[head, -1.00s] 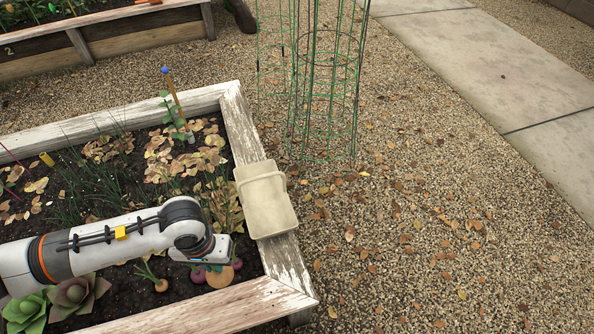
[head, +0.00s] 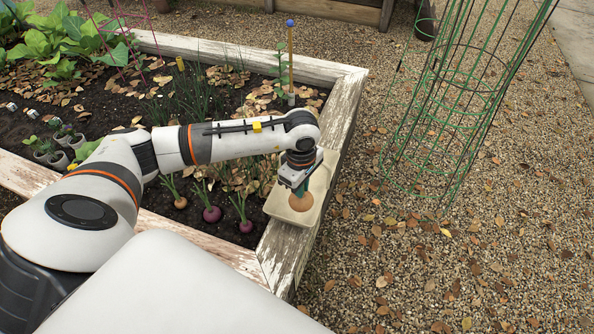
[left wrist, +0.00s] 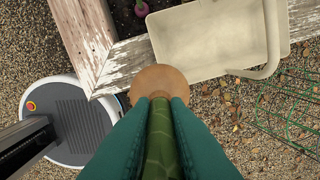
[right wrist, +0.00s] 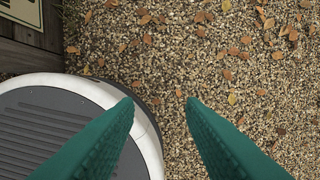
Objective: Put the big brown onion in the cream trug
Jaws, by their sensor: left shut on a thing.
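The big brown onion (head: 300,201) hangs from my left gripper (head: 301,184), in front of the cream trug in the head view. In the left wrist view the onion (left wrist: 158,82) shows beyond the fingers, which are shut on its green stalk (left wrist: 160,140). The cream trug (left wrist: 205,45) stands on the bed's corner edge (head: 283,250); in the head view it (head: 275,208) is partly hidden by the gripper and onion. In the left wrist view the onion overlaps the trug's near rim corner. My right gripper (right wrist: 158,102) is open and empty over gravel.
Purple onions (head: 212,214) and a smaller orange-brown one (head: 181,202) grow in the soil beside the trug. Green wire cages (head: 455,110) stand on the gravel to the right. The trug's handle (left wrist: 268,45) lies at its right side.

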